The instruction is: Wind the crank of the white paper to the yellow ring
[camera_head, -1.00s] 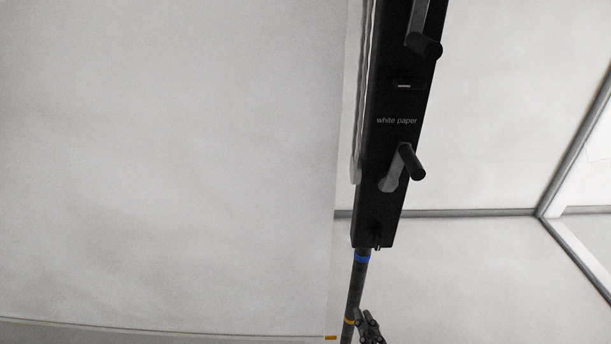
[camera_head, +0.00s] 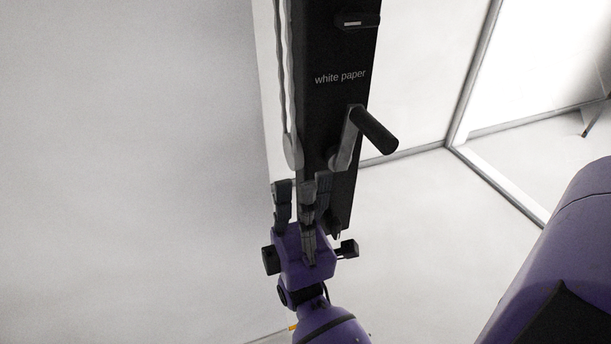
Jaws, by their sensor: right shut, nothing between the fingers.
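The crank labelled "white paper" (camera_head: 340,77) sits low on a black upright housing (camera_head: 322,120). Its grey arm (camera_head: 345,140) slopes up to a black handle (camera_head: 375,130) that points down right. My right gripper (camera_head: 298,183) is just below the crank, in front of the lower end of the housing, with its fingers pointing up. It is shut and empty, and it does not hold the handle. The white paper (camera_head: 130,160) hangs as a large sheet at left. The yellow ring and the pole do not show. My left gripper is not in view.
A small slotted fitting (camera_head: 357,21) sits above the label. A small orange mark (camera_head: 292,328) shows at the bottom beside my arm. A purple link of mine fills the lower right. The floor (camera_head: 420,220) right of the housing is clear.

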